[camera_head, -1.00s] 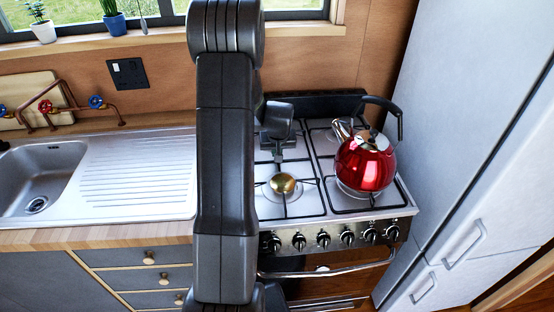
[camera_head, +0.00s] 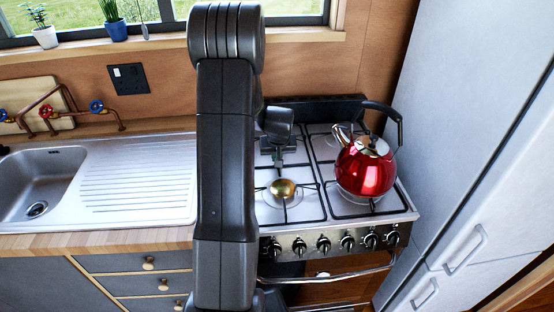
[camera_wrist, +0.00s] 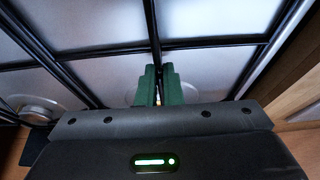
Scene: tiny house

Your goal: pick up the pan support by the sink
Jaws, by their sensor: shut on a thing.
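The pan support by the sink is a black wire grid on the left half of the white hob. Its bars show around the brass burner (camera_head: 283,187) in the head view. A bar of this pan support (camera_wrist: 152,28) runs up between the green fingers of my gripper (camera_wrist: 158,72) in the wrist view. The fingers are shut on that bar. In the head view my gripper (camera_head: 279,153) is over the back of the left half, partly hidden by my arm. I cannot tell whether the grid is clear of the hob.
A red kettle (camera_head: 366,168) stands on the right half of the hob. The sink (camera_head: 38,185) and its ribbed drainer (camera_head: 135,185) are to the left. A tall pale cabinet (camera_head: 450,120) bounds the right side. The wall and window sill are behind.

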